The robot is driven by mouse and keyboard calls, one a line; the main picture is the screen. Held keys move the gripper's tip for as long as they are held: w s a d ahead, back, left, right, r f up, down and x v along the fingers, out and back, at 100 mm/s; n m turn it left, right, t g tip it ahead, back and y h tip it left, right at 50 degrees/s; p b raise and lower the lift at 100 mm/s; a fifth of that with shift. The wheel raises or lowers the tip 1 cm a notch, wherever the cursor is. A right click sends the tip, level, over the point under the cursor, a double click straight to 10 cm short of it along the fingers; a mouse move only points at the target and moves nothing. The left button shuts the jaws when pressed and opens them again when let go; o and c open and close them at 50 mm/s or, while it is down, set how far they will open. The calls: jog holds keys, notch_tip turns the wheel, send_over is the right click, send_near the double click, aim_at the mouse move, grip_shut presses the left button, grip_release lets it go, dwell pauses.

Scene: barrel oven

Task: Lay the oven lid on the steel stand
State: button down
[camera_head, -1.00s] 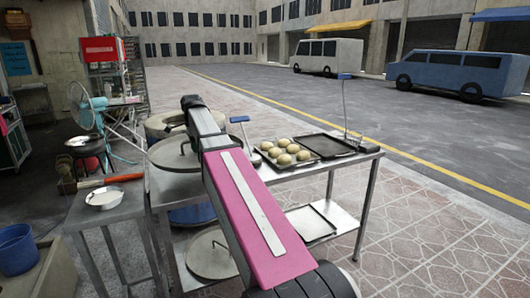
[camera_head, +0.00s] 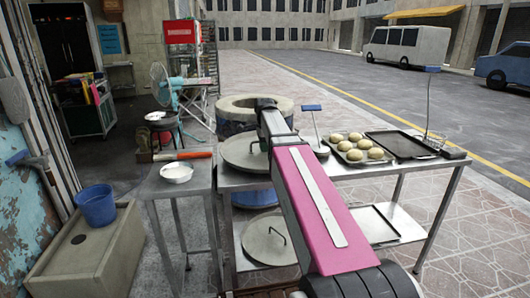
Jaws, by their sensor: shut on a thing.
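The oven lid (camera_head: 239,155), a round grey disc with a handle, lies level at the left end of the steel stand (camera_head: 345,170). I cannot tell whether it rests on the top or hangs just above it. My gripper (camera_head: 264,144) is shut on the lid's handle, with the fingertips mostly hidden behind my pink arm. The barrel oven (camera_head: 232,106), with a thick pale round rim, stands behind the stand with its top open.
The stand's right side holds a tray of buns (camera_head: 358,148) and an empty dark tray (camera_head: 400,145). Another round lid (camera_head: 268,240) lies on its lower shelf. A side table (camera_head: 170,187) with a white bowl (camera_head: 177,172) and a red-handled tool (camera_head: 190,156) adjoins left.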

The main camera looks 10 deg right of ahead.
jog(key=shift+f, duration=1.1)
jog(key=c, duration=1.2)
grip_release()
jog(key=shift+f, duration=0.1)
jog(key=shift+o, duration=0.2)
notch_tip(320, 180, up, 12)
jog(key=shift+r, duration=0.1)
